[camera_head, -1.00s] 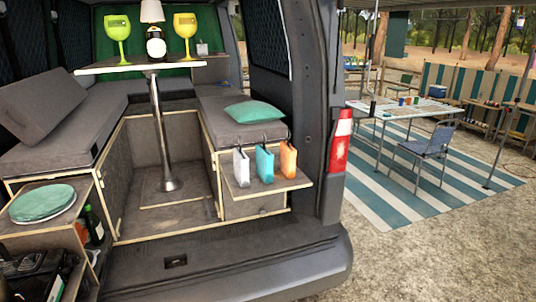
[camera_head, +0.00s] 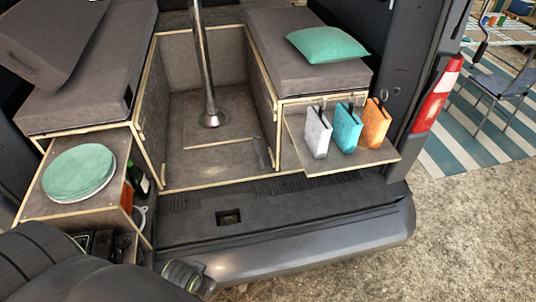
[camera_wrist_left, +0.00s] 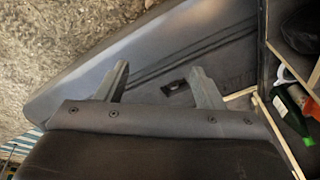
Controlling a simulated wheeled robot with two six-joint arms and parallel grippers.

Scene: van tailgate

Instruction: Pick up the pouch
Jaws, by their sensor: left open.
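Three pouches hang from small rings in a row at the right of the van's rear: a light grey pouch (camera_head: 317,133), a teal pouch (camera_head: 346,129) and an orange pouch (camera_head: 376,124). Which one the task means cannot be told. My left gripper (camera_wrist_left: 159,72) is open and empty in the left wrist view, over the rear bumper (camera_wrist_left: 90,72) and apart from the pouches. In the head view only my left arm shows, at the lower left. My right gripper is not in view.
A metal table post (camera_head: 205,70) stands in the van's middle. A teal cushion (camera_head: 328,45) lies on the right bench. The rear sill before the pouches is clear.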

